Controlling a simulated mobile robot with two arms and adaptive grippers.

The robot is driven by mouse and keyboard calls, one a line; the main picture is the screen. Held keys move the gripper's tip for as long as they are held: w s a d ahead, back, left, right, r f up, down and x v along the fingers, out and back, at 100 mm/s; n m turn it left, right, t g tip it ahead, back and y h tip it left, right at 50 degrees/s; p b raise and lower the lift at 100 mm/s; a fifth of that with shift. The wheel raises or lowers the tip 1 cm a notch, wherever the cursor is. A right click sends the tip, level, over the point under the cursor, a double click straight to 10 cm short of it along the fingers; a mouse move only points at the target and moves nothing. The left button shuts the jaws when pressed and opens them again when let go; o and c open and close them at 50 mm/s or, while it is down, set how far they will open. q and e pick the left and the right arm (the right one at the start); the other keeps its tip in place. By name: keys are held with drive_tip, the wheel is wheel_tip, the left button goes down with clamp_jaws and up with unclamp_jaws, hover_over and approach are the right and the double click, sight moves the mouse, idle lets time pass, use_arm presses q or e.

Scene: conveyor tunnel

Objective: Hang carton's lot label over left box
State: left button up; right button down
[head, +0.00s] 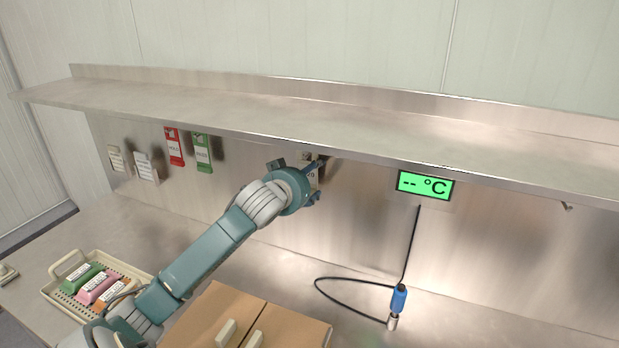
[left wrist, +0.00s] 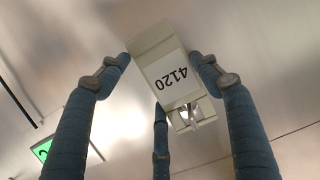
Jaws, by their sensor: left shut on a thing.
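My left gripper (head: 316,178) is at the steel back wall, below the shelf. In the left wrist view it (left wrist: 162,78) is shut on a pale lot label (left wrist: 167,75), a block with a white sticker reading 4120, upside down in the picture. The label shows partly between the fingers in the head view (head: 313,177). A small metal hook (left wrist: 190,117) shows at the label's edge; I cannot tell whether the label hangs on it. A brown carton (head: 245,325) stands on the counter in front. My right gripper is not in view.
Pale labels (head: 146,167), a red tag (head: 174,147) and a green tag (head: 202,154) hang on the wall at left. A tray (head: 62,306) holds coloured packs. A display (head: 425,186) and a blue probe (head: 398,300) with cable are right of my arm. The shelf (head: 370,122) overhangs.

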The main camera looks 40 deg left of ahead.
use_arm(q)
drive_tip(key=shift+f, duration=0.55)
drive_tip(key=o, duration=1.8)
drive_tip(key=shift+c, duration=0.2)
drive_tip(key=v, duration=1.2)
